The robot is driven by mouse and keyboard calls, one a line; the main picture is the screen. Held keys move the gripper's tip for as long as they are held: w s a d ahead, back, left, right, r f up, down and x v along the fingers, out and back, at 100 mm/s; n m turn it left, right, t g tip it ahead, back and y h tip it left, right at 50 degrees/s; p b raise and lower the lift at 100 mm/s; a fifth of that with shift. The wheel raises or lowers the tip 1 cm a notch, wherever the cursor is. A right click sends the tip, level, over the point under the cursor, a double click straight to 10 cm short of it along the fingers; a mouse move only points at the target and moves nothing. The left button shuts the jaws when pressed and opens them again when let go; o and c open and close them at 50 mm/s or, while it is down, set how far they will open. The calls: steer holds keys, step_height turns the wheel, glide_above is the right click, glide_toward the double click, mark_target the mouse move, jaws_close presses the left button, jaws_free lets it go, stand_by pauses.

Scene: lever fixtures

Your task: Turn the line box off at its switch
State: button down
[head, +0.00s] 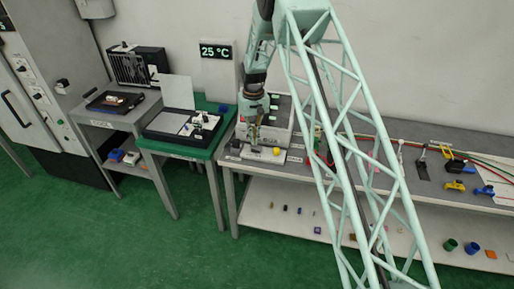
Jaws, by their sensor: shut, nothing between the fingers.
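My gripper (254,141) points down at the left end of the long grey bench. It is shut and empty. A pale grey-white box (283,115) with dark lettering on its front stands just behind and to the right of it; I take it for the line box, but the lettering is too small to read fully. I cannot tell whether the fingers touch anything. The switch itself is not clearly visible; my gripper and wrist hide part of this area.
My lattice arm link crosses the bench on the right. Beyond it lie red and green cables and yellow and blue clamps (454,185). A green table (205,153) with a black open case (182,126) stands left. Small parts lie on the lower shelf (270,195).

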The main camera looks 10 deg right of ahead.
steer(key=shift+f+b, duration=0.55)
steer(key=shift+f, duration=0.6)
stand_by(1.4)
steer(key=shift+r, duration=0.2)
steer(key=shift+r+p, duration=1)
steer(key=shift+r, duration=2.3)
steer(key=shift+r, duration=0.1)
